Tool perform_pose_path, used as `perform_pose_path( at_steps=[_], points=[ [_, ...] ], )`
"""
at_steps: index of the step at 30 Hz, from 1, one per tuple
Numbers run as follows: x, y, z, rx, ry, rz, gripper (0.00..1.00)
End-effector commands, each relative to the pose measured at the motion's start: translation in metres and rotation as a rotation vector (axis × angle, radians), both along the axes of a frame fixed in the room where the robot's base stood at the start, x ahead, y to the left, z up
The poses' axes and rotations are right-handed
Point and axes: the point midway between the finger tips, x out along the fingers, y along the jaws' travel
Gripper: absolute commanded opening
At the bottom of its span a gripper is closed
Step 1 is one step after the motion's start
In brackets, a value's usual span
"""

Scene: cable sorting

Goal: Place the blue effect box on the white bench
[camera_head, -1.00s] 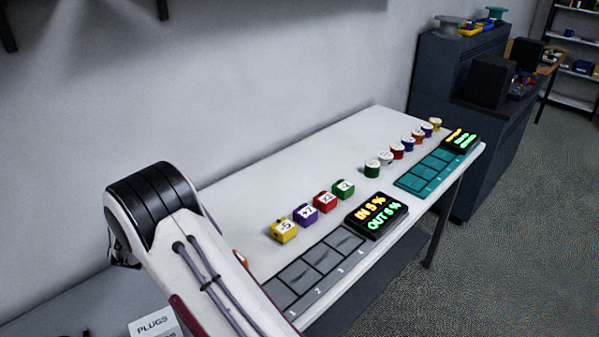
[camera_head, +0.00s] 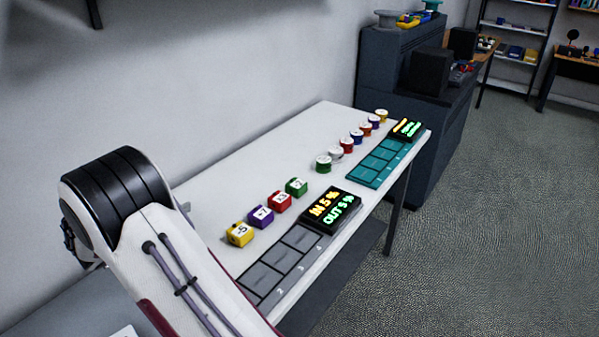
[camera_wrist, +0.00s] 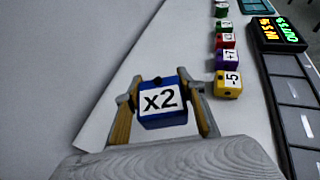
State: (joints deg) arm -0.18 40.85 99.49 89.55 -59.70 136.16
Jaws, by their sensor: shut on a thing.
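The blue effect box (camera_wrist: 161,102), with a white "x2" label, is between the fingers of my gripper (camera_wrist: 162,98) in the wrist view. The gripper is shut on it. The white bench (camera_head: 210,190) shows in the head view with its top mostly clear at the back; its surface (camera_wrist: 140,52) also fills the middle of the wrist view. I cannot tell exactly how high the box is above the bench. In the head view my arm hides the gripper and the blue box.
A row of yellow (camera_head: 240,234), purple (camera_head: 260,216), red (camera_head: 279,202) and green (camera_head: 297,187) boxes stands on the bench. A grey slot tray (camera_head: 270,275) with an IN/OUT display (camera_head: 332,209) lies along the front edge. A teal tray (camera_head: 375,165) and several round pots are farther right.

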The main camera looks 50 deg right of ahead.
Motion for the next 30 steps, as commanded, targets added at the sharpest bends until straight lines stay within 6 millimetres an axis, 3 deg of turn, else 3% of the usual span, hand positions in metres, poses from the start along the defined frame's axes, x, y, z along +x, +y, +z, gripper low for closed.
perform_pose_path(
  at_steps=[6, 12, 16, 30],
  points=[
    [-0.067, -0.018, -0.006, -0.002, 0.001, -0.222, 0.14],
    [-0.108, -0.02, -0.014, -0.001, 0.0, -0.347, 0.14],
    [-0.119, -0.02, -0.013, -0.001, -0.002, -0.376, 0.14],
    [-0.118, -0.02, -0.012, 0.0, -0.002, -0.369, 0.14]
  ],
)
